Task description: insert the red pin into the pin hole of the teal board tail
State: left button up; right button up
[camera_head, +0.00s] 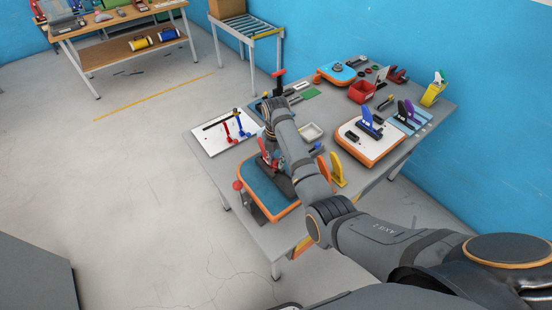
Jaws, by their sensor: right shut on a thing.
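My right arm crosses the table, and its right gripper (273,103) is at the far end, near the table's back left. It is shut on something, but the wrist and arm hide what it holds. A red-topped black upright thing (279,77) shows just beyond it; I cannot tell if it is held. A teal board (258,178) with an orange rim lies at the table's near left, partly under my arm, with red clamp-like parts on it; its pin hole cannot be made out. A red pin-like piece (227,131) stands on the white panel (212,143). My left gripper is not in view.
A blue pin-like piece (243,129) stands on the white panel. A small white tray (311,132), a red bin (361,92), a white board (372,146) with orange rim and yellow fins (337,170) crowd the table (215,178). The floor at left is clear.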

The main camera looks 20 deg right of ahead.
aim_at(276, 161)
jog(key=shift+f+b, duration=0.45)
jog(key=shift+f, duration=1.2)
jog(key=o, duration=0.9)
jog(key=shift+o, duration=0.2)
jog(key=shift+r, duration=0.1)
notch_tip(276, 161, up, 7)
jog(key=shift+r, duration=0.15)
